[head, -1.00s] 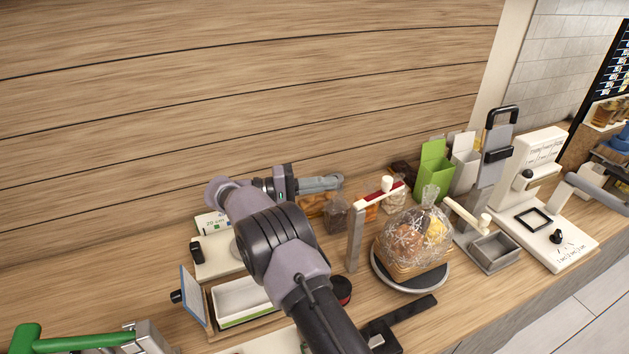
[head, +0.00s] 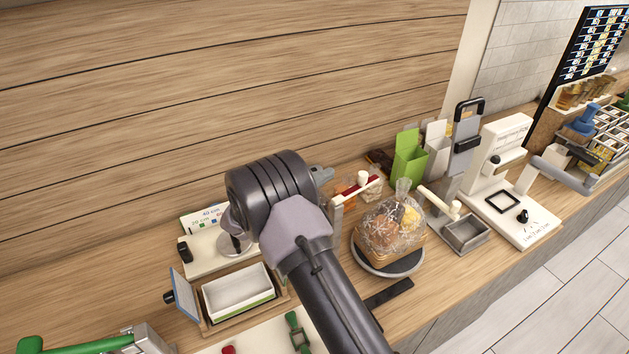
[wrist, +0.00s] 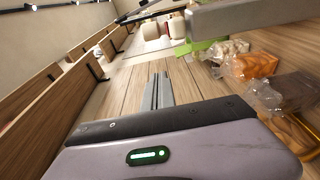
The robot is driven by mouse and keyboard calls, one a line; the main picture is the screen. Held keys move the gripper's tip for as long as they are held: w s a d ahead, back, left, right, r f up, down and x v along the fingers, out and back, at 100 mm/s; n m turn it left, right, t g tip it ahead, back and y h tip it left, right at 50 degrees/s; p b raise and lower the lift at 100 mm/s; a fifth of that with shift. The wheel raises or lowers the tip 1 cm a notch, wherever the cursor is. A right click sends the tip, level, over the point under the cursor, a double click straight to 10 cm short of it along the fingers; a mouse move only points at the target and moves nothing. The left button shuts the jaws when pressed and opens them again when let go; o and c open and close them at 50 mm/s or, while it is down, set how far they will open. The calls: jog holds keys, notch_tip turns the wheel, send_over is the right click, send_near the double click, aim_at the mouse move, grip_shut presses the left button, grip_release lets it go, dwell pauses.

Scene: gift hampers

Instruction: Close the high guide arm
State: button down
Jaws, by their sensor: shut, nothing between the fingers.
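Two pale guide arms with white knobs flank the wrapped hamper (head: 390,232). The left guide arm (head: 347,194) reaches right from the top of a post, beside a red strip. The right guide arm (head: 436,201) slants down from the grey stand toward a small tray. I cannot tell for sure which is the high one. My gripper (wrist: 160,82) is shut and empty in the wrist view. In the head view my arm hides most of it; a grey bit (head: 322,175) shows behind the left guide arm. No contact is visible.
The hamper sits on a round dark turntable (head: 384,270). Green (head: 408,160) and white boxes stand behind it. Bagged goods (wrist: 255,66) lie close to my gripper's right. A white tray (head: 238,290) and a blue-backed panel are at left. A white press (head: 500,160) stands at right.

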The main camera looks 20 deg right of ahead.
aim_at(355, 190)
jog(key=shift+s+d, duration=0.35)
jog(key=shift+d, duration=0.55)
jog(key=shift+s+d, duration=0.4)
jog(key=shift+d, duration=0.5)
jog(key=shift+s+d, duration=0.35)
jog(key=shift+d, duration=0.55)
jog(key=shift+s+f+g, duration=0.1)
jog(key=shift+g, duration=0.2)
jog(key=m+g+b, duration=0.1)
jog(key=g, duration=0.1)
jog(key=s+m+g+b, duration=0.1)
jog(key=m+g, duration=0.1)
jog(key=d+m+g, duration=0.1)
jog(key=g, duration=0.1)
jog(key=shift+s+d+m+g+h+b, duration=0.1)
jog(key=shift+s+m+g+h+b, duration=0.2)
jog(key=shift+s+h+b, duration=0.1)
jog(key=shift+s+d, duration=0.15)
jog(key=shift+s, duration=0.3)
